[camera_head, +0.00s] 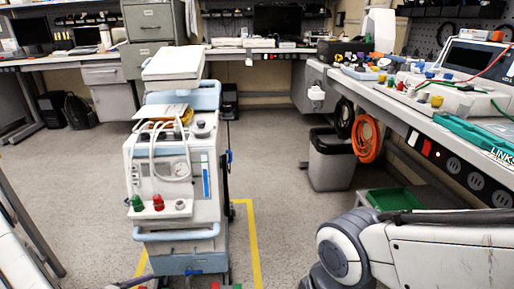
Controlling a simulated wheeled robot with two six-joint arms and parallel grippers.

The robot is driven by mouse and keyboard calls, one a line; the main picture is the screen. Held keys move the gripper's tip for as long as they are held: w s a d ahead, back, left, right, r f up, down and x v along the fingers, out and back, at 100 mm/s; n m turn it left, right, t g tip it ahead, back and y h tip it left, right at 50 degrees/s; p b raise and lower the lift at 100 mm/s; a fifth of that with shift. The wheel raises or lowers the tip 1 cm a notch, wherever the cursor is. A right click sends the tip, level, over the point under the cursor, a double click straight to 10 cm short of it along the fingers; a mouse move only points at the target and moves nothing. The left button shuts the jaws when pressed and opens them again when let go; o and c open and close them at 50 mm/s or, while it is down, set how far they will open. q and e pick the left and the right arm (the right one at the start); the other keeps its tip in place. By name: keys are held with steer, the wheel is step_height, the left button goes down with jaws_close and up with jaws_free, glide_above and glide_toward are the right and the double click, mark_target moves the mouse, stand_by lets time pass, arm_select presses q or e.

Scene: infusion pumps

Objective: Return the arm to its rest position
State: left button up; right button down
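A white and grey jointed arm, my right arm, enters from the lower right in the head view. Its large round joint is near the bottom edge, in front of the right-hand workbench (440,128). The gripper of this arm is outside the frame. My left gripper is not in view either. Nothing is seen held.
A white and light-blue medical cart (205,215) stands on the floor left of centre, beside yellow floor tape (252,245). A grey bin (331,163) and an orange hose coil (366,139) are by the right workbench. The middle floor (280,150) is clear.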

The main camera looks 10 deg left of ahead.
arm_select(q)
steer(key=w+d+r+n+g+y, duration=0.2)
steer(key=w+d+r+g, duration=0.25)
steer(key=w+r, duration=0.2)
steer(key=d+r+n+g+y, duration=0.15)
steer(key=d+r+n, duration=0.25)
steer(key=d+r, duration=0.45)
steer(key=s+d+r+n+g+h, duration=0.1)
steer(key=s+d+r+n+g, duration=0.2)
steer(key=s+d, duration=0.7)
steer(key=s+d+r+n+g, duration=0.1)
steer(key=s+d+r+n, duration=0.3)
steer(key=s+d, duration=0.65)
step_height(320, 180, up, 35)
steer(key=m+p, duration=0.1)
steer(key=p, duration=3.2)
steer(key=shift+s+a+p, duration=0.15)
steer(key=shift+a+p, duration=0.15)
steer(key=shift+p, duration=0.1)
